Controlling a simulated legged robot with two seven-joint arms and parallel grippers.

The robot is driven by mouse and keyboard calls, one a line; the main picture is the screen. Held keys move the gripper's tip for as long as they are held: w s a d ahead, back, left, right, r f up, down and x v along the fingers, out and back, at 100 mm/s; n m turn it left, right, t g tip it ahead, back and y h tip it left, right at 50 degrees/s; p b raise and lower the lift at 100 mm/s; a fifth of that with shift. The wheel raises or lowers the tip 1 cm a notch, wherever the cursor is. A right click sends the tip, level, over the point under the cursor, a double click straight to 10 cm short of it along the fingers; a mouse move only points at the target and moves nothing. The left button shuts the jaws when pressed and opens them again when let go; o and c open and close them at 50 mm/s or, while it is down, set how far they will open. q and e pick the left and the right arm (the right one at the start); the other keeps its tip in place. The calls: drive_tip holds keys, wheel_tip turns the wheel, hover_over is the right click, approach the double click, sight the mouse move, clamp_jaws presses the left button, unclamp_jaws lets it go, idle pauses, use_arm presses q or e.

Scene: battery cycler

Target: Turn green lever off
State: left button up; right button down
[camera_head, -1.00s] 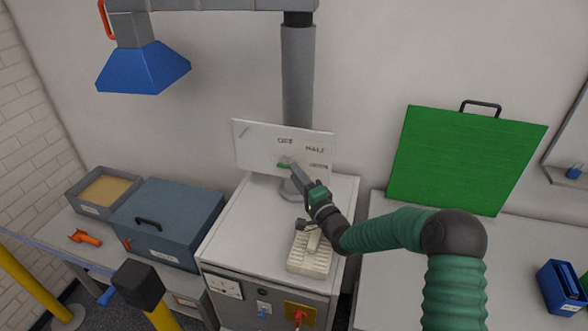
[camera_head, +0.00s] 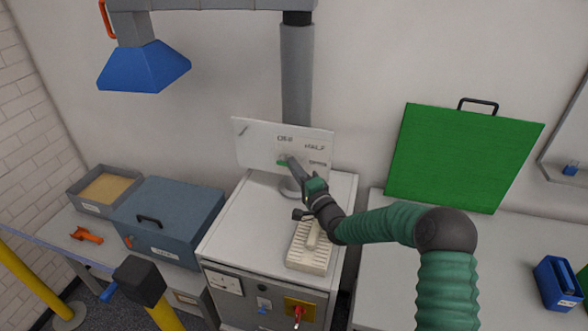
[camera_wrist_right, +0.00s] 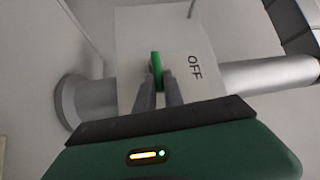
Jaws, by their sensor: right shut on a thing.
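The green lever (camera_head: 283,163) is on a white panel (camera_head: 256,150) that stands at the back of the white cabinet. The panel carries the words OFF and HALF and a third label too small to read. My right gripper (camera_head: 291,162) reaches the lever from the front right. In the right wrist view the gripper (camera_wrist_right: 160,82) is shut on the green lever (camera_wrist_right: 156,66), whose upper part shows between and above the fingertips. The word OFF (camera_wrist_right: 195,67) lies to the right of the lever there. My left gripper is not in view.
A cream ribbed block (camera_head: 309,248) lies on the cabinet top (camera_head: 247,222) below my right arm. A grey duct (camera_head: 297,80) rises behind the panel. A blue-grey box (camera_head: 181,211) stands left; a green board (camera_head: 462,155) leans on the wall at right.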

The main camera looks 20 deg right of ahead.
drive_tip(key=shift+a+f, duration=0.15)
drive_tip(key=shift+f, duration=0.05)
